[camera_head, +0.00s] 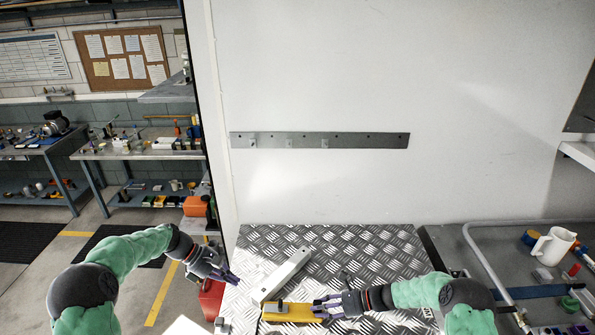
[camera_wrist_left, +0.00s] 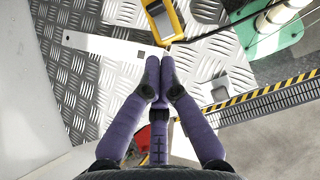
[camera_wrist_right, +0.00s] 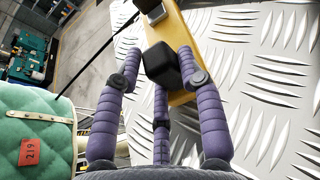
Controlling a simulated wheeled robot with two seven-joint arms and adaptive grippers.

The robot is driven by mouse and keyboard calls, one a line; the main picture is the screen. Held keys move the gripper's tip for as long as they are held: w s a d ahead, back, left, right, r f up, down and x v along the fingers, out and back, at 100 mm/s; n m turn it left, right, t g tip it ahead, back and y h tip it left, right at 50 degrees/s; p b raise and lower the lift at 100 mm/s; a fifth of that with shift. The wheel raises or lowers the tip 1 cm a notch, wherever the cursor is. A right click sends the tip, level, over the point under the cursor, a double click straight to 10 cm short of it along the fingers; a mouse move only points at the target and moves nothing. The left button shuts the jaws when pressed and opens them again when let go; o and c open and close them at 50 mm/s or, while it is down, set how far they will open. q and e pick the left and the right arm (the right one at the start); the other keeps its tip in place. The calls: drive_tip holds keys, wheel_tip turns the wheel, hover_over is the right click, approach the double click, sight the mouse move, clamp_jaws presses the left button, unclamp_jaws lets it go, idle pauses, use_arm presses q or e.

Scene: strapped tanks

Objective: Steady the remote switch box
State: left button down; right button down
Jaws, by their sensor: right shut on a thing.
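The remote switch box is a yellow body with dark parts, lying on the diamond-plate surface in the head view (camera_head: 290,312). It also shows at the top of the left wrist view (camera_wrist_left: 176,18) and in the right wrist view (camera_wrist_right: 178,32). My right gripper (camera_head: 322,308) is shut on its right end, with a black block (camera_wrist_right: 161,66) between the fingers. My left gripper (camera_head: 230,277) is left of the box and apart from it. Its fingers (camera_wrist_left: 161,62) are together with nothing visible between them.
A pale flat bar (camera_head: 286,275) lies diagonally on the diamond plate (camera_head: 355,248), behind the box. A metal rail with hooks (camera_head: 320,140) is on the white wall. A white jug (camera_head: 553,246) stands at the right. A small metal piece (camera_head: 222,325) is near the front left edge.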

use_arm(q)
drive_tip(key=shift+r, duration=1.7)
use_arm(e)
drive_tip(key=c, duration=0.7)
unclamp_jaws()
drive_tip(key=w+v, duration=0.1)
drive_tip(key=v, duration=1.1)
use_arm(q)
drive_tip(key=shift+r, duration=0.2)
use_arm(e)
drive_tip(key=shift+s+r, duration=0.15)
drive_tip(key=shift+r, duration=1.15)
drive_tip(key=shift+s+r, duration=0.2)
drive_tip(key=shift+r, duration=1.15)
drive_tip(key=shift+s+r, duration=0.15)
drive_tip(key=shift+r, duration=1.15)
